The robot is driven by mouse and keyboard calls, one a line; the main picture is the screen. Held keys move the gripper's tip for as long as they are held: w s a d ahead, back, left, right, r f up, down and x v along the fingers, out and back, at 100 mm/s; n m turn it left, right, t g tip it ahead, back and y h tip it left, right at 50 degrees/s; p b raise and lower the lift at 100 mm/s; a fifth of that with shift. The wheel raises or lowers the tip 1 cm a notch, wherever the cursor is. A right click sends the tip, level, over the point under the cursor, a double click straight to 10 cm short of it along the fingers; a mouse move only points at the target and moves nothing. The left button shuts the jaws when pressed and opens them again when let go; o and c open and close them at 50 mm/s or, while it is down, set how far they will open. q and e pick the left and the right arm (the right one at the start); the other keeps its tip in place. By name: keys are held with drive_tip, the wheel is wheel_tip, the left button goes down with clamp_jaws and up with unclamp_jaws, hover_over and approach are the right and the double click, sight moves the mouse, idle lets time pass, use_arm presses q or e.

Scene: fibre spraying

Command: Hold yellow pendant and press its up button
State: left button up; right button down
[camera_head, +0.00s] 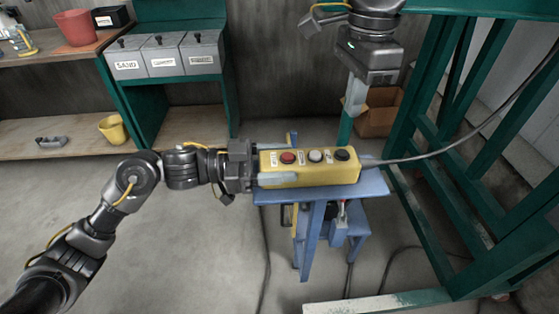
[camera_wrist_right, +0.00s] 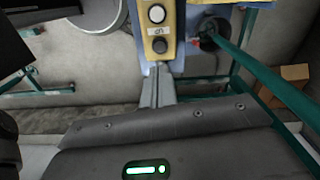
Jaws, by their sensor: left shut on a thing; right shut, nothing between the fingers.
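The yellow pendant (camera_head: 315,174) lies lengthwise above the small blue stand in the head view. Its top face has a red button (camera_head: 288,158), a white button (camera_head: 315,156) and a black button (camera_head: 342,154), each with a small label I cannot read surely. My left gripper (camera_head: 268,178) is shut on the pendant's left end. My right gripper (camera_head: 353,110) is shut and empty, above and behind the pendant's right end. In the right wrist view the fingers (camera_wrist_right: 157,92) point towards the pendant (camera_wrist_right: 156,28), near the black button (camera_wrist_right: 160,46); contact is not visible.
The blue stand (camera_head: 375,183) is under the pendant. A dark cable (camera_head: 440,153) runs from the pendant's right end to the upper right. A green frame (camera_head: 455,200) stands at the right. A cardboard box (camera_head: 378,112) is behind. Shelves with bins (camera_head: 165,55) stand back left.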

idle(0.6)
drive_tip(key=f+y, duration=0.1)
drive_tip(key=s+f+g+y, duration=0.1)
drive_tip(key=f, duration=0.1)
drive_tip(key=f+g+y, duration=0.1)
drive_tip(key=f, duration=0.1)
drive_tip(key=shift+s+a+f+n, duration=0.1)
drive_tip(key=shift+s+n, duration=0.05)
drive_tip(key=shift+n, duration=0.15)
drive_tip(key=shift+s+f+n+y, duration=0.1)
drive_tip(key=shift+n+y, duration=0.2)
drive_tip(key=shift+y, duration=0.5)
drive_tip(key=shift+d+r+t+y, duration=0.2)
drive_tip(key=shift+d+t+y, duration=0.1)
drive_tip(key=shift+y, duration=0.3)
wheel_tip(320, 180, up, 6)
drive_tip(key=w+n+t+y, duration=0.1)
drive_tip(key=n+t+y, duration=0.1)
drive_tip(key=t+y, duration=0.1)
drive_tip(key=shift+w+d+n+t, duration=0.15)
drive_tip(key=shift+d+n+t, duration=0.2)
drive_tip(key=shift+t, duration=0.25)
hover_over(348, 157)
drive_tip(key=shift+f, duration=4.4)
